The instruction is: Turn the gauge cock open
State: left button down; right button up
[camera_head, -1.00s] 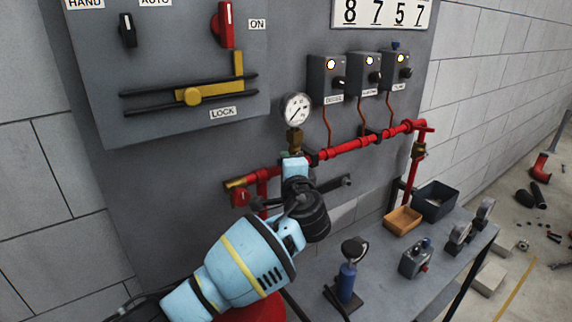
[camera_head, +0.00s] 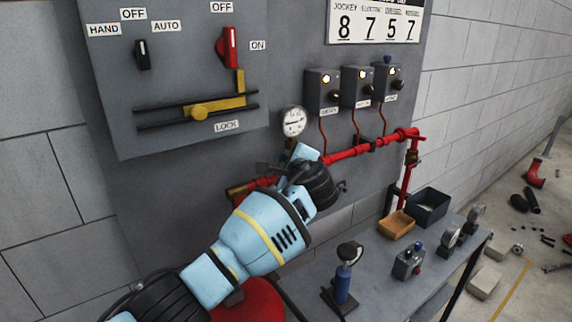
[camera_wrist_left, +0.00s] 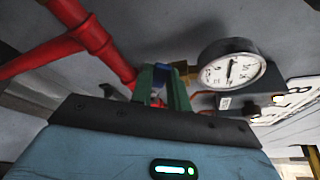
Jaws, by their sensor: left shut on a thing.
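The pressure gauge (camera_head: 293,121) has a white dial and sits above the red pipe; it also shows in the wrist view (camera_wrist_left: 231,70). A brass fitting (camera_wrist_left: 184,68) is beside it, where the gauge cock is. My left gripper (camera_head: 304,154) is at the cock just below the gauge, tilted to the right. In the wrist view its green fingers (camera_wrist_left: 161,90) are shut on the cock's handle, which they mostly hide. I cannot tell the handle's exact angle. My right gripper is not in view.
The red pipe (camera_head: 350,152) runs along the panel to the right. Control boxes (camera_head: 358,87) are above it. The bench (camera_head: 375,282) below holds an orange tray (camera_head: 396,224), a dark bin (camera_head: 429,206) and a blue stand (camera_head: 343,283). The yellow lock bar (camera_head: 215,107) is at upper left.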

pick_arm(q)
jog(key=shift+w+d+r, duration=0.1)
jog(key=shift+r, duration=0.05)
dwell(0.4)
jog(key=c, duration=1.3)
grip_release()
jog(key=shift+c, duration=0.2)
jog(key=v, duration=0.7)
jog(key=shift+s, duration=0.35)
jog(key=shift+d+r, duration=0.1)
jog(key=shift+r, duration=0.05)
